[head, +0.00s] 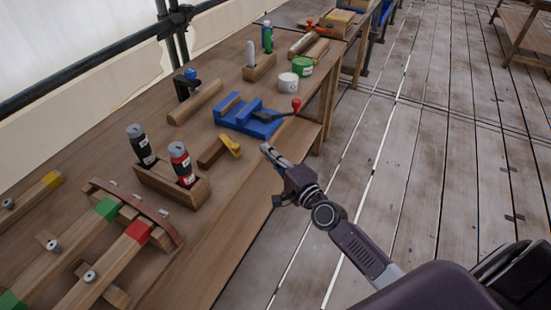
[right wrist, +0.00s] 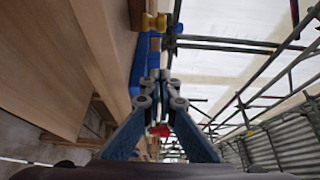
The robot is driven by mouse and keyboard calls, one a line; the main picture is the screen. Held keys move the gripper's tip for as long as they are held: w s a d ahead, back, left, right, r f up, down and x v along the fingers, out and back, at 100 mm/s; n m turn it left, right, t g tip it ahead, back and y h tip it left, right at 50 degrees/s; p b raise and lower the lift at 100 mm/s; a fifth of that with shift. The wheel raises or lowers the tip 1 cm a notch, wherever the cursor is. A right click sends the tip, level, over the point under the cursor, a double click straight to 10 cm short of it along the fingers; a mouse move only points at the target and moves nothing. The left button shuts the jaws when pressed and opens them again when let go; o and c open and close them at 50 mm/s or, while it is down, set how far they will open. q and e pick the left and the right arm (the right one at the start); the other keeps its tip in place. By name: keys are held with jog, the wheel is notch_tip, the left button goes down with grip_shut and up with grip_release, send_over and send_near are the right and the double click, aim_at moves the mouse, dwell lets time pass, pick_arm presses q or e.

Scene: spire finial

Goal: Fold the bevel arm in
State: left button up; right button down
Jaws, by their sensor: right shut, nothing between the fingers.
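A small wooden stock (head: 212,153) with a yellow arm (head: 231,146) lies near the front edge of the workbench; it looks like the bevel. The yellow arm sticks out at an angle from the stock. In the right wrist view the yellow arm (right wrist: 153,22) shows at the top, beyond the fingers. My right gripper (head: 267,149) is shut and empty. It is just off the bench's front edge, to the right of the bevel and apart from it in the head view. Its fingers (right wrist: 157,80) also show in the right wrist view. My left gripper is out of view.
A blue vise (head: 232,113) with a red-knobbed handle (head: 296,104) stands behind the bevel. A wooden holder (head: 157,185) with black and red bottles stands to its left. White and green tins (head: 288,82) stand further back.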

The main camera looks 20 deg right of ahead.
jog(key=w+a, duration=0.1)
jog(key=w+a+p, duration=0.1)
jog(key=a, duration=0.1)
jog(key=w+a, duration=0.1)
jog(key=shift+a+p, duration=0.25)
jog(key=shift+p, duration=0.05)
jog(key=shift+a, duration=0.1)
